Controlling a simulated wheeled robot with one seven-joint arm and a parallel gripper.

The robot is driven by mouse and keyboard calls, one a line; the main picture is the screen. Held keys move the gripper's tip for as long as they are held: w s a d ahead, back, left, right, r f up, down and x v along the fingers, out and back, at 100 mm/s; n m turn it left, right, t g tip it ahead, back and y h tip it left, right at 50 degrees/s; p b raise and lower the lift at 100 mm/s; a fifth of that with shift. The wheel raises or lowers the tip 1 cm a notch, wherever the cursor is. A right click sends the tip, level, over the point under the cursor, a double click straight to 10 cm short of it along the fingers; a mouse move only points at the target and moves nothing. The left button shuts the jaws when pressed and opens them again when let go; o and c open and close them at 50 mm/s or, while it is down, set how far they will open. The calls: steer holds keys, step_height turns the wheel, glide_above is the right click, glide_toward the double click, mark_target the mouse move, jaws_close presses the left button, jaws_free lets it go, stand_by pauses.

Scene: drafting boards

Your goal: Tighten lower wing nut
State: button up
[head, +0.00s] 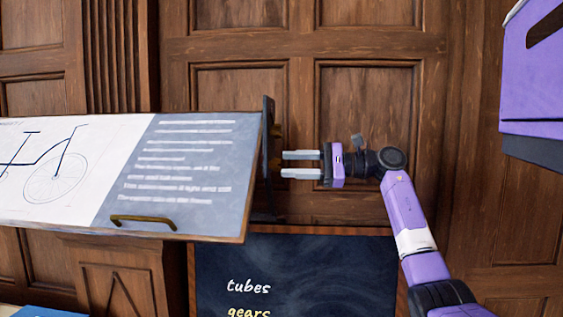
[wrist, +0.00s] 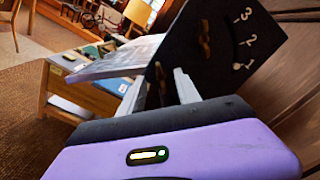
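The drafting board (head: 185,195), with a bicycle drawing, is at left in the head view. A dark upright plate (head: 266,195) stands at its right edge; this plate (wrist: 245,28) also shows in the wrist view. The upper brass wing nut (head: 277,130) sits on it, seen also in the wrist view (wrist: 205,40). The lower brass wing nut (head: 275,165) is level with my gripper (head: 284,164). My gripper is open, pointing left, its two fingers apart. In the wrist view the lower wing nut (wrist: 160,76) shows between the fingers; contact cannot be told.
A chalkboard (head: 300,270) with writing stands below the plate. Wooden panelling (head: 370,100) is behind my arm. The plate carries the numerals 3, 2, 1 and a small pale knob (wrist: 237,66). A brass handle (head: 143,221) is on the board's lower edge.

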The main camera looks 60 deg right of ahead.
mark_target(275, 165)
steer(key=shift+x, duration=1.4)
steer(key=shift+c, duration=0.5)
jaws_close()
